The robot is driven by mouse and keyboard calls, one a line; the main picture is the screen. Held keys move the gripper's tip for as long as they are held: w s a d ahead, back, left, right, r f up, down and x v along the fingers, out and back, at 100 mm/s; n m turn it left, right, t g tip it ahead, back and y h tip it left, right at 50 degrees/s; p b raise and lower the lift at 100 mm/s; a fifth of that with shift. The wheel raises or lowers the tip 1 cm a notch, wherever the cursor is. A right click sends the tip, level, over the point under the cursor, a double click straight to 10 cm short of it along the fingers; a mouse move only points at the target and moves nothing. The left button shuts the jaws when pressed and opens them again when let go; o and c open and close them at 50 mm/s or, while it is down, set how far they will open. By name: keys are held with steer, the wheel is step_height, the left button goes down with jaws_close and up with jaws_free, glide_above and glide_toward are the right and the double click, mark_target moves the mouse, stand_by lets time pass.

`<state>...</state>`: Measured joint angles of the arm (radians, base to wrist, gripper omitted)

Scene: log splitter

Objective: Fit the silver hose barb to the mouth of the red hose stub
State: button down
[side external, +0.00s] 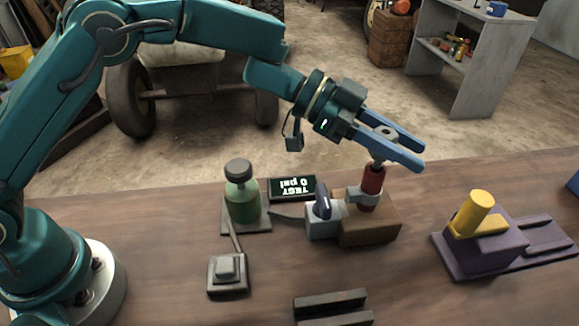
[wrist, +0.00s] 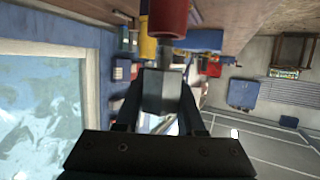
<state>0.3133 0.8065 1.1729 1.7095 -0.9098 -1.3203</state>
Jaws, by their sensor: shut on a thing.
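The silver hose barb shows in the wrist view (wrist: 154,92) as a grey block with a narrower neck, clasped between the two fingers of my gripper (side external: 419,157). In the side view its stem (side external: 378,163) points down below the blue fingers. The red hose stub (side external: 373,181) stands upright in a grey clamp on a brown wooden block, directly under the barb. It also shows at the top of the wrist view (wrist: 168,17). The neck meets the stub's mouth in both views; I cannot tell how far it goes in.
A grey valve block with a dark lever (side external: 323,208) adjoins the wooden block (side external: 372,231). A green bottle (side external: 242,200), a small test display (side external: 292,188) and a grey button box (side external: 227,267) are to the left. A purple fixture with a yellow cylinder (side external: 474,213) is at right.

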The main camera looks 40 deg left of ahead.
steer(key=shift+f, duration=0.95)
steer(key=shift+f, duration=0.4)
jaws_free()
steer(key=shift+a, duration=0.15)
steer(key=shift+v, duration=0.75)
steer(key=shift+s+a+r, duration=0.15)
steer(key=shift+a+r, duration=0.05)
steer(key=shift+a, duration=0.1)
steer(key=shift+v, duration=1.05)
steer(key=shift+a, duration=0.2)
